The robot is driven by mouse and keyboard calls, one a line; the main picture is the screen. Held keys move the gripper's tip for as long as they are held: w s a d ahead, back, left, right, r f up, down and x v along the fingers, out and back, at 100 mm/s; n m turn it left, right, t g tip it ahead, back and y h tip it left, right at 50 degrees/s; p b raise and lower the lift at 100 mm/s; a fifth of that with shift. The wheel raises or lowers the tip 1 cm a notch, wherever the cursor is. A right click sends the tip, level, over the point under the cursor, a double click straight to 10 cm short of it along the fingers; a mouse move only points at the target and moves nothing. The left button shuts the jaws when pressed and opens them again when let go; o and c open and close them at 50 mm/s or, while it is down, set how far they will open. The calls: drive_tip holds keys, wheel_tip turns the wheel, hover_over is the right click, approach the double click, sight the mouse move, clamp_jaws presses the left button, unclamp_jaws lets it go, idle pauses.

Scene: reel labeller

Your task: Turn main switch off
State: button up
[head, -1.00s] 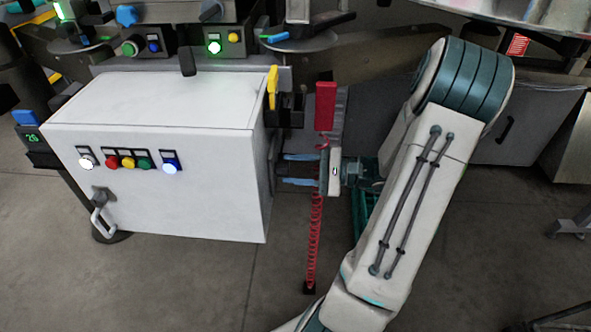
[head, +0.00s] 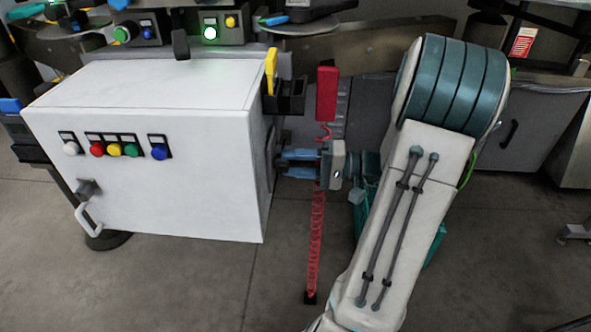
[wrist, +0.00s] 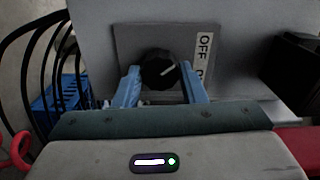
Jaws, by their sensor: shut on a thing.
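The main switch is a black rotary knob (wrist: 156,70) on a grey plate (wrist: 126,42) in the wrist view. Its white mark points right and slightly up, toward the word OFF on a white label (wrist: 203,46). The label's lower word is mostly hidden. My gripper (head: 281,163) is at the right side of the white cabinet (head: 150,185) in the head view. Its blue fingers are shut on the knob, one on each side. The knob itself is hidden in the head view.
The cabinet front has a row of unlit-looking buttons (head: 114,148) and a handle (head: 88,212). A yellow part (head: 271,70) stands at its top right corner. A red block (head: 326,93) and coiled red cable (head: 316,240) are close by my gripper.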

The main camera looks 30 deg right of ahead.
drive_tip(key=shift+f+n+b, duration=0.1)
drive_tip(key=shift+n+b, duration=0.3)
drive_tip(key=shift+n, duration=0.2)
drive_tip(key=o, duration=1)
drive_tip(key=p+v, duration=0.2)
drive_tip(key=v, duration=1.2)
drive_tip(key=shift+p, duration=0.3)
